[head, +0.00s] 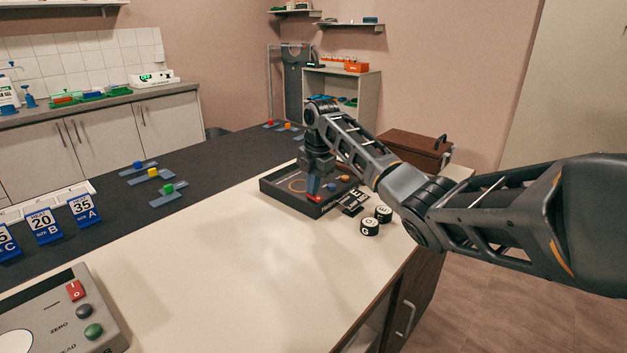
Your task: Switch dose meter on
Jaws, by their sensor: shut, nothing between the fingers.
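A dark, low box (276,190) sits on the far part of the white worktop, with an orange ring and small coloured parts on its top. It may be the dose meter; its label is too small to read. A red part (315,198) shows near its front edge. My gripper (314,188) points down over this box, shut and empty, its tips close to the red part. I cannot tell whether they touch. A grey device (48,318) at the near left has a red rocker switch (76,291) marked I and O, a grey knob and a green knob.
Small lettered cylinders (370,226) and a dark label stand right of the box. A brown case (413,148) is behind my arm. Blue number cards (84,209) and coloured blocks on strips stand on the dark mat. The middle of the white worktop (230,265) is clear.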

